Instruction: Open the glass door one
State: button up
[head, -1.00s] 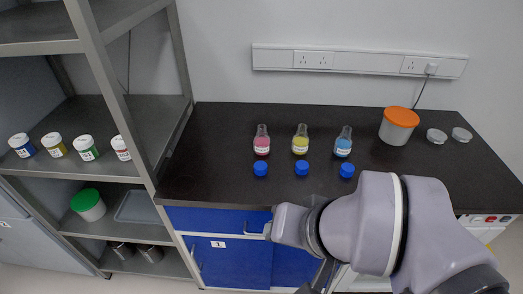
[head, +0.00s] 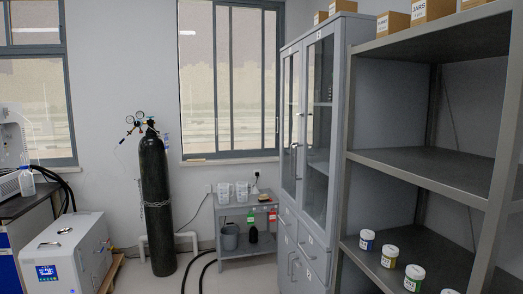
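A tall grey cabinet (head: 339,80) stands right of centre in the head view. Its upper part has two narrow glass doors, a left glass door (head: 290,120) and a right glass door (head: 318,120), both seemingly shut. Handles show near where the two doors meet. I cannot read which glass door is number one. Below them are grey lower doors (head: 308,240) with small labels and handles. My gripper and arm are not in this view.
Grey open shelves (head: 425,165) with small labelled jars (head: 389,256) stand right of the cabinet. A grey trolley (head: 247,205) with jugs, a black gas cylinder (head: 156,205) and a white machine (head: 70,255) stand to the left. Some floor shows between the machine and cabinet.

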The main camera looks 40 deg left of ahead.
aim_at(292, 58)
jog(key=u, duration=1.25)
